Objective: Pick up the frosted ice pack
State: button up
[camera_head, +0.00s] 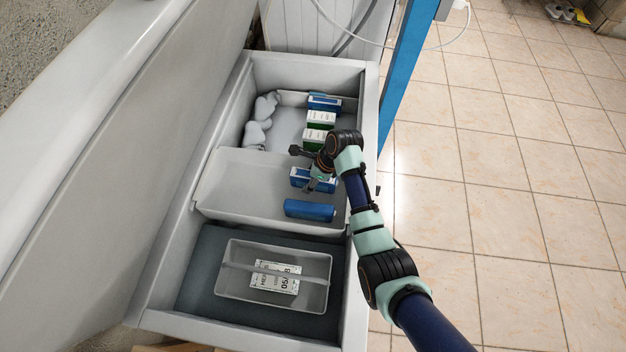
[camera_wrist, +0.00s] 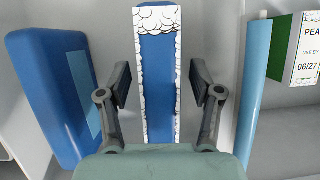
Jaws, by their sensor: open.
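The frosted ice pack (camera_wrist: 156,88) is blue with white, scalloped frost along its top and sides. It stands in the middle of the wrist view. In the head view it is the blue pack with a white frosted edge (camera_head: 299,176), partly hidden by my gripper. My gripper (camera_wrist: 161,84) is open, with one finger on each side of the pack and gaps showing. In the head view my gripper (camera_head: 314,184) is over the shallow grey tray. A plain blue pack (camera_head: 309,209) lies beside it; it also shows in the wrist view (camera_wrist: 45,85) with a lighter panel.
Green-and-white boxes (camera_head: 320,118) and another blue pack (camera_head: 325,103) stand at the back. The near box (camera_wrist: 305,50) shows right of a pale-blue strip (camera_wrist: 250,95). White lumps (camera_head: 256,130) lie back left. A grey basket (camera_head: 228,290) holds a labelled packet (camera_head: 276,278) in front.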

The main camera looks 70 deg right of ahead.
jog(key=shift+f, duration=0.15)
jog(key=shift+c, duration=0.2)
grip_shut()
dwell(0.3)
